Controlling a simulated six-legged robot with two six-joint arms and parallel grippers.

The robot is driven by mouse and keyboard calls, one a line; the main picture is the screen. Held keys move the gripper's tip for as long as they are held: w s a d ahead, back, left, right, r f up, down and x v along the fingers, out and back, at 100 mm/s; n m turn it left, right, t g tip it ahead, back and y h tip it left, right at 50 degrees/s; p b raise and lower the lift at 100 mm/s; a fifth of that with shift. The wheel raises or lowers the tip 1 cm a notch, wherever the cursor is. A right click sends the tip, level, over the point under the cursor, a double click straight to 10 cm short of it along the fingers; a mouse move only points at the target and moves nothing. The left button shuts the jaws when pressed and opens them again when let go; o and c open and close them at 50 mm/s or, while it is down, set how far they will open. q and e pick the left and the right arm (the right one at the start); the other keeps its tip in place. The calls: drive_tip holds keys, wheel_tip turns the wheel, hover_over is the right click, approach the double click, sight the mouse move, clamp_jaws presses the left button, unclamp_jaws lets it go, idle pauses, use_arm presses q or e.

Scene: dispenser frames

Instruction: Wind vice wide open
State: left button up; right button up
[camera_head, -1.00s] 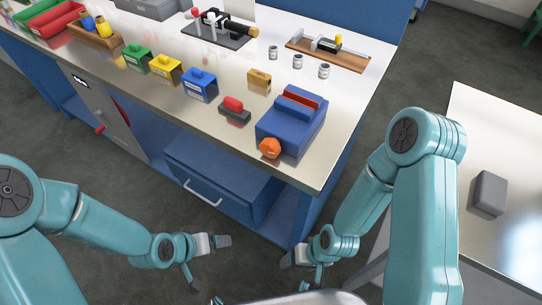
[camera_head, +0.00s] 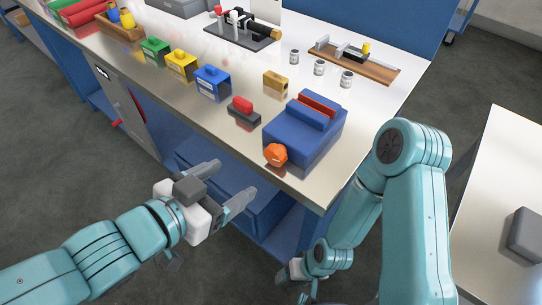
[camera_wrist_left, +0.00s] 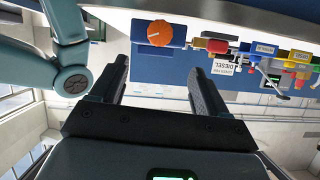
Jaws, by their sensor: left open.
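The blue vice (camera_head: 305,138) stands near the front right corner of the workbench, with a reddish strip (camera_head: 318,104) along its top. Its orange knob (camera_head: 276,154) faces the front edge. How far the vice's jaws are apart is not clear. My left gripper (camera_head: 233,180) is open and empty, in front of the bench edge, left of and nearer than the knob, not touching it. In the left wrist view the knob (camera_wrist_left: 160,33) shows beyond the two open fingers, against the blue vice body (camera_wrist_left: 172,16). My right gripper (camera_head: 288,271) is low, partly hidden by its own arm.
A red-topped block (camera_head: 243,111) sits left of the vice, with a small brass block (camera_head: 276,82) behind. Blue (camera_head: 212,84), yellow (camera_head: 181,65) and green (camera_head: 155,51) boxes line the bench's front. A blue drawer unit (camera_head: 262,214) is below the bench top. A side table stands right.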

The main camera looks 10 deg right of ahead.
sight(271, 155)
use_arm(q)
drive_tip(key=b+x, duration=0.5)
drive_tip(key=x, duration=0.7)
drive_tip(key=shift+w+d+f, duration=0.1)
drive_tip(key=shift+f, duration=0.2)
drive_tip(key=shift+w+d, duration=0.2)
drive_tip(key=shift+d, duration=0.05)
drive_tip(key=c, duration=1)
drive_tip(key=shift+r, duration=0.1)
drive_tip(key=shift+c, duration=0.2)
drive_tip(key=n+g+h+p, duration=0.1)
drive_tip(key=n+p, duration=0.1)
drive_tip(key=p, duration=0.7)
drive_tip(key=shift+w+a+r+p, duration=0.1)
drive_tip(key=shift+w+r+p, duration=0.1)
drive_tip(key=shift+p, duration=0.15)
drive_tip(key=shift+f+n+g, duration=0.15)
drive_tip(key=shift+n+g, duration=0.15)
drive_tip(key=shift+n, duration=0.1)
drive_tip(key=shift+f, duration=0.2)
